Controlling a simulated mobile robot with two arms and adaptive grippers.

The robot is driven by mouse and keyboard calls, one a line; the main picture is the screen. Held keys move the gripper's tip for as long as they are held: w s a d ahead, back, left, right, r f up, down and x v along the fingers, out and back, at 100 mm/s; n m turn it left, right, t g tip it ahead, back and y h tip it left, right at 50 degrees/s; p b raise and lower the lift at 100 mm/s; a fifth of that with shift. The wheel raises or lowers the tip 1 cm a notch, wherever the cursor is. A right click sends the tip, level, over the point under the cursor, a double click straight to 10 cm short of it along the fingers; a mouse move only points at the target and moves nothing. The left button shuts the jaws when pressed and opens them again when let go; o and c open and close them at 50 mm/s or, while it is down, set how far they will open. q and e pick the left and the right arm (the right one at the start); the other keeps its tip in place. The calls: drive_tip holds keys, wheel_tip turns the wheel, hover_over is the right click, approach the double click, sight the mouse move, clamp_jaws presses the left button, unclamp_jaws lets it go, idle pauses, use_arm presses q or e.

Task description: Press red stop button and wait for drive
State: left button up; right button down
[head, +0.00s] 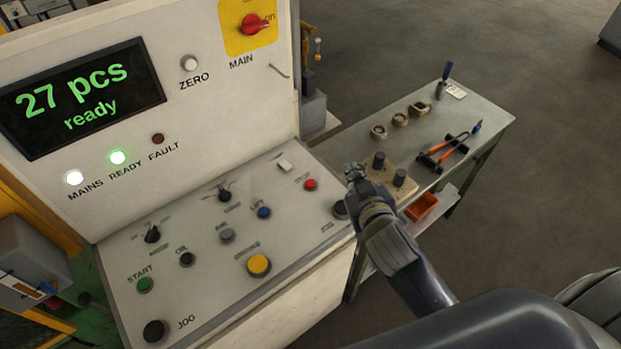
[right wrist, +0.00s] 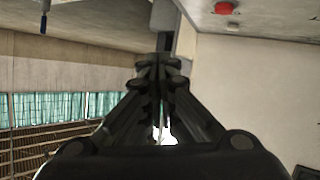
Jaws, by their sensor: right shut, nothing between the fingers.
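The red button (head: 310,184) sits on the sloped control panel (head: 190,255), near its upper right edge. It also shows in the right wrist view (right wrist: 224,8) at the top, right of the fingers. My right gripper (head: 354,170) is shut and empty. In the head view it appears just right of the red button, near the panel's right edge, apart from the button. In the right wrist view its fingertips (right wrist: 158,62) are together. The display (head: 80,98) reads "27 pcs ready". The MAINS lamp (head: 74,178) and the green READY lamp (head: 118,157) are lit; the FAULT lamp (head: 157,139) is dark. My left gripper is not in view.
The panel also carries a green START button (head: 145,285), a yellow button (head: 259,265), a blue button (head: 264,212) and black knobs. A red MAIN switch (head: 255,24) is above. A side table (head: 490,122) with tools and fittings stands right of the panel.

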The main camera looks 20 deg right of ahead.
drive_tip(key=w+a+r+n+t+y, duration=0.25)
drive_tip(key=w+r+t, duration=0.25)
drive_tip(key=w+r, duration=0.3)
drive_tip(key=a+r+n+y, duration=0.8)
drive_tip(key=a+r+y, duration=0.1)
drive_tip(key=y, duration=0.1)
drive_tip(key=a+f+n+g+y, duration=0.3)
drive_tip(key=a+n+g+y, duration=0.3)
drive_tip(key=n, duration=0.3)
drive_tip(key=w+d+f+g+h, duration=0.1)
drive_tip(key=d+f+g+h, duration=0.7)
drive_tip(key=d+f, duration=0.2)
drive_tip(key=shift+d+f+n, duration=0.15)
drive_tip(key=shift+f+n, duration=0.3)
drive_tip(key=shift+f, duration=0.5)
drive_tip(key=shift+f, duration=0.1)
